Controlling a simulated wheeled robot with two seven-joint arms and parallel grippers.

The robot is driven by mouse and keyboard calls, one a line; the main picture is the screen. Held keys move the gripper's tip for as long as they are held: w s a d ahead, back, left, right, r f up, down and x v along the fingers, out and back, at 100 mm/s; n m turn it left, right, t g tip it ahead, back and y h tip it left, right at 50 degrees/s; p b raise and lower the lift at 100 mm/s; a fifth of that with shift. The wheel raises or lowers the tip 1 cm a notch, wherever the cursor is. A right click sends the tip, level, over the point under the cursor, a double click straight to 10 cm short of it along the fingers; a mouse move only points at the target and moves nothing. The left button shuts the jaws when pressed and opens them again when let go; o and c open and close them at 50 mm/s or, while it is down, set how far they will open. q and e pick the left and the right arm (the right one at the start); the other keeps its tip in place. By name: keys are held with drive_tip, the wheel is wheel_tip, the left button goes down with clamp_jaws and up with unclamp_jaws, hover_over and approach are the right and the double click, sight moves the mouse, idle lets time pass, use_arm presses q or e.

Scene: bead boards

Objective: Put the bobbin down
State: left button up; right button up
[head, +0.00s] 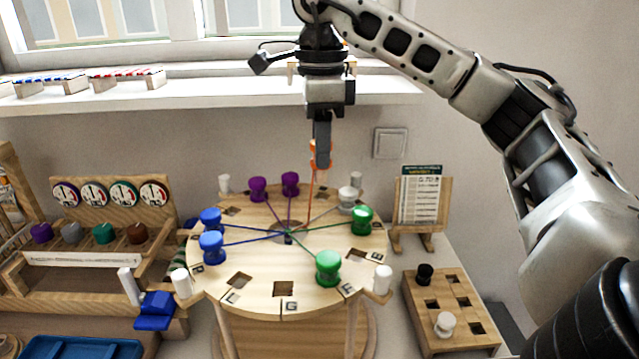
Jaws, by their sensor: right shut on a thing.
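My right gripper (321,150) points down above the far side of the round wooden board (262,287). It is shut on an orange bobbin (319,160), mostly hidden by the fingers. An orange thread runs from the bobbin down towards the board's centre. On the board stand two purple bobbins (258,189), two blue bobbins (211,246), two green bobbins (328,268) and a pale grey bobbin (348,199), with threads meeting at the centre. Several square slots are empty, some at the near edge. My left gripper is not in view.
White pegs (382,280) stand around the board's rim. A wooden block (415,312) at right holds a black bobbin (424,275) and a white bobbin (445,325). A card stand (419,205) stands behind it.

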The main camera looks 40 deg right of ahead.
drive_tip(key=w+d+f, duration=0.2)
drive_tip(key=w+f, duration=0.1)
drive_tip(key=f, duration=0.2)
drive_tip(key=w+d+f, duration=0.2)
drive_tip(key=d+f, duration=0.1)
drive_tip(key=f, duration=0.2)
drive_tip(key=shift+w+d+f, duration=0.2)
drive_tip(key=shift+w+d, duration=0.1)
drive_tip(key=shift+w, duration=0.1)
drive_tip(key=shift+f, duration=0.1)
drive_tip(key=shift+f, duration=0.15)
drive_tip(key=o, duration=1)
wheel_tip(320, 180, up, 12)
drive_tip(key=shift+r+p, duration=0.25)
drive_tip(key=shift+p, duration=0.1)
